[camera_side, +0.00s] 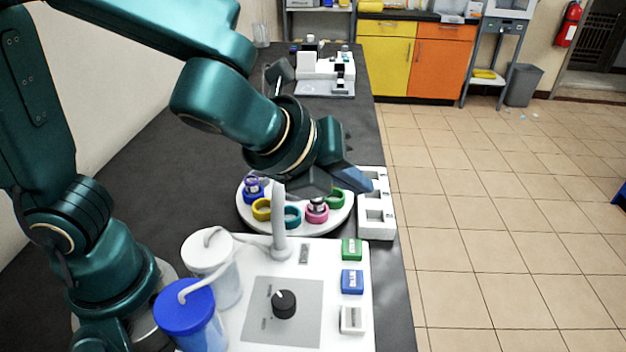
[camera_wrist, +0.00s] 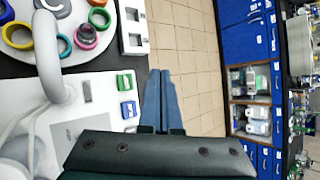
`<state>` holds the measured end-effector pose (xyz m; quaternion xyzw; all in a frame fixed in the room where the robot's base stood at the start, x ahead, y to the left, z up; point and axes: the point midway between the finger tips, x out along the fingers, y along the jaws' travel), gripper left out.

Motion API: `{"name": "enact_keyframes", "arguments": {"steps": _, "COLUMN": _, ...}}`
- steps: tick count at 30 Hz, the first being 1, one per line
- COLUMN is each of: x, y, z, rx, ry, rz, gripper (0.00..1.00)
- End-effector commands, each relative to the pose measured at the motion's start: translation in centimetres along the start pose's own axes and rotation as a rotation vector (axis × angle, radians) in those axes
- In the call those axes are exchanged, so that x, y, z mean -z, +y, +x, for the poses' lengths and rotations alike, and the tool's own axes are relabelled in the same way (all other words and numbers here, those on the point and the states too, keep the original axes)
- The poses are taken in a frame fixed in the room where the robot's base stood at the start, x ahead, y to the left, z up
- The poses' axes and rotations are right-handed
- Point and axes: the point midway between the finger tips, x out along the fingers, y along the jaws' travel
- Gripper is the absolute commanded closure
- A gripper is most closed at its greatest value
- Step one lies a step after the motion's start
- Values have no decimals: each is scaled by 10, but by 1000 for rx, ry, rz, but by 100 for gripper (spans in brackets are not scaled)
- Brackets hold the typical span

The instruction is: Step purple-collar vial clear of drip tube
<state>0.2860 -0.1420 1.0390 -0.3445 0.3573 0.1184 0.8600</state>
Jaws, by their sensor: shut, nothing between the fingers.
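The purple-collar vial (camera_side: 254,189) sits at the left rim of the round white carousel (camera_side: 247,216); in the wrist view its collar (camera_wrist: 5,13) is cut by the left edge. The white drip tube (camera_side: 279,222) rises in front of the carousel, and its upper end (camera_wrist: 46,50) reaches over the disc in the wrist view. The purple vial looks apart from it. My gripper (camera_side: 362,182) is shut and empty, right of the carousel near the white slotted rack (camera_side: 376,232). Its blue fingers (camera_wrist: 159,80) lie together in the wrist view.
The carousel also carries yellow (camera_side: 262,209), teal (camera_side: 292,217), pink (camera_side: 317,210) and green (camera_side: 338,197) collars. The white console has a green button (camera_side: 351,249), a blue button (camera_side: 352,281), a white button (camera_side: 352,319) and a black knob (camera_side: 285,303). Lidded vessels stand at left.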

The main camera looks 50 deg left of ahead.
Motion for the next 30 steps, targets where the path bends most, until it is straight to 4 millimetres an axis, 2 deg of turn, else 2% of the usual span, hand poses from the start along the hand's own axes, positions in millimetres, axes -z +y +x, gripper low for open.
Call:
{"name": "enact_keyframes", "arguments": {"steps": 5, "x": 4, "y": 5, "z": 6, "rx": -4, "ry": -1, "rz": 4, "gripper": 100}}
{"name": "enact_keyframes", "arguments": {"steps": 21, "x": 35, "y": 36, "z": 47, "rx": -7, "ry": 2, "rz": 9, "gripper": 100}}
{"name": "enact_keyframes", "arguments": {"steps": 30, "x": 44, "y": 44, "z": 59, "rx": -3, "ry": 1, "rz": 5, "gripper": 100}}
